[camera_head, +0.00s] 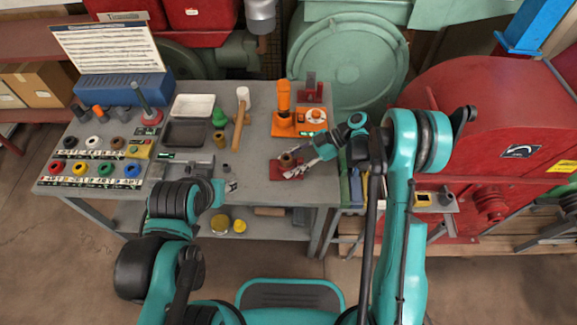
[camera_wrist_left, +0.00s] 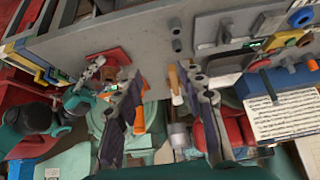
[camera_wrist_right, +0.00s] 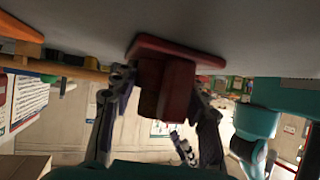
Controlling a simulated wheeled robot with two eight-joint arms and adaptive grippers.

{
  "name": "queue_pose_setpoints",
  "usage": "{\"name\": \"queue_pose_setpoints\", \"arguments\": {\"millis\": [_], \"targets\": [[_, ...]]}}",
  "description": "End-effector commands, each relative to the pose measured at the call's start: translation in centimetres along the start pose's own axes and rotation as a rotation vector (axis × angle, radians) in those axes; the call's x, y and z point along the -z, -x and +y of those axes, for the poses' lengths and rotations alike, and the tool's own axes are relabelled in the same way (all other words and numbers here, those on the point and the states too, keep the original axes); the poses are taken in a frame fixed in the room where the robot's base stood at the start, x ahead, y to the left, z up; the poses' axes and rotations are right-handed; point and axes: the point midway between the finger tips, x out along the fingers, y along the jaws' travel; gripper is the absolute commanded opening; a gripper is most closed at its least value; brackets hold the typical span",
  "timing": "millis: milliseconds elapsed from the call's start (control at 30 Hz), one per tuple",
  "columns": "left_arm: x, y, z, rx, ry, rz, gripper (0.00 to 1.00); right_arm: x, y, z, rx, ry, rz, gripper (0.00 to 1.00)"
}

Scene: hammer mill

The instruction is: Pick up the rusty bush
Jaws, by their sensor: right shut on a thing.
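The rusty bush (camera_head: 287,159) is a small brown-red cylinder at the red square base (camera_head: 276,174) near the table's front right. In the right wrist view the bush (camera_wrist_right: 165,90) sits between my right fingers, against the red base (camera_wrist_right: 210,60); I see no clear gap between them. My right gripper (camera_head: 293,168) reaches in from the right and is shut on the bush, hiding part of it. My left gripper (camera_head: 232,186) hangs at the table's front edge, away from the bush. In the left wrist view its fingers (camera_wrist_left: 160,78) are apart with nothing held.
An orange press (camera_head: 284,110) stands behind the bush. A wooden-handled mallet (camera_head: 240,118) and a green object (camera_head: 219,117) lie to its left. Trays (camera_head: 186,133) and coloured rings are farther left. A large red machine (camera_head: 470,110) stands at right, close to my right arm.

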Motion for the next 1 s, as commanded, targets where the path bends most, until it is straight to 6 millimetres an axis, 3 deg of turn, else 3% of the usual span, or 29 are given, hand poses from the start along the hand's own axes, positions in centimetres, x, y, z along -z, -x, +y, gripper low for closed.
{"name": "queue_pose_setpoints", "arguments": {"millis": [567,767,1000], "targets": [[0.5,0.0,0.3,-0.004,0.029,-0.014,0.37,-0.1,0.0,0.0,0.000,-0.001,-0.004,0.28],[3.5,0.1,1.9,-0.015,0.228,-0.106,0.37,-0.1,0.0,0.0,0.001,-0.001,-0.003,0.28],[8.3,-1.3,5.6,0.035,0.592,-0.279,0.37,-0.1,-0.1,-0.1,0.001,-0.001,-0.003,0.28]]}}
